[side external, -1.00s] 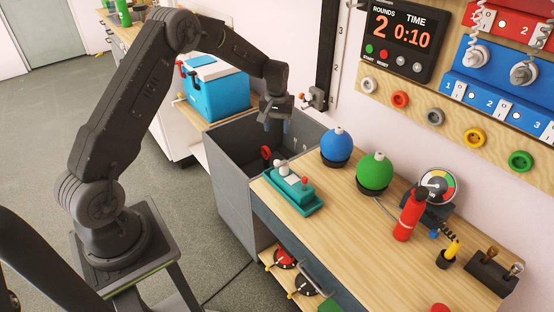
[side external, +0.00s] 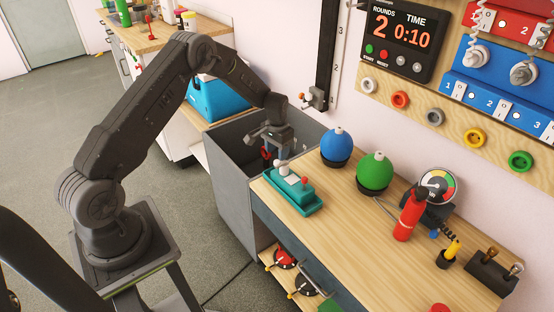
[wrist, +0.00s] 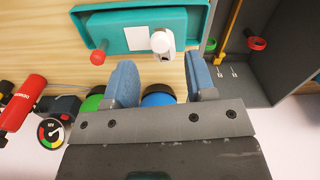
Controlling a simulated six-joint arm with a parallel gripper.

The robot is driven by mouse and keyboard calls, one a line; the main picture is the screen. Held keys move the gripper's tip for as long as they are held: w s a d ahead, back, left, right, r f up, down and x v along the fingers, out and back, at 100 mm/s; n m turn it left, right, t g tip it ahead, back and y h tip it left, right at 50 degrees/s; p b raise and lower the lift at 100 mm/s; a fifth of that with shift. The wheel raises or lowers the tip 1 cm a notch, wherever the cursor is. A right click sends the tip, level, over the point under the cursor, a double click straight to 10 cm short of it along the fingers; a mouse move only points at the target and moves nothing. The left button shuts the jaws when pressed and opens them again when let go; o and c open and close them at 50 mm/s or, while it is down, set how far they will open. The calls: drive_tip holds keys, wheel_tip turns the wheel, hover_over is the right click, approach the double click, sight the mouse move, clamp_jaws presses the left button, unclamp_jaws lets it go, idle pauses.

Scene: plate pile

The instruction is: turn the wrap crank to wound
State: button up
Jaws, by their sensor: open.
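A teal box (side external: 293,195) on the bench top carries a white-knobbed crank (side external: 282,171), a red ball knob and a white label. I take this to be the wrap crank. In the wrist view the teal box (wrist: 135,28) lies at the top, with the white-knobbed crank (wrist: 161,43) near its lower edge and the red knob (wrist: 98,57) to the left. My gripper (side external: 280,158) is open just above the white knob in the side view. In the wrist view my gripper (wrist: 160,62) has its blue fingers apart, with the knob beyond their gap and nothing held.
A blue ball (side external: 336,145) and a green ball (side external: 374,172) stand right of the teal box. A red bottle (side external: 409,216) and a gauge (side external: 437,186) are farther right. A deep grey bin (side external: 225,170) adjoins the bench's left end.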

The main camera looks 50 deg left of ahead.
sight(277, 161)
drive_tip(key=shift+f, duration=2.1)
drive_tip(key=shift+c, duration=0.2)
drive_tip(key=c, duration=0.9)
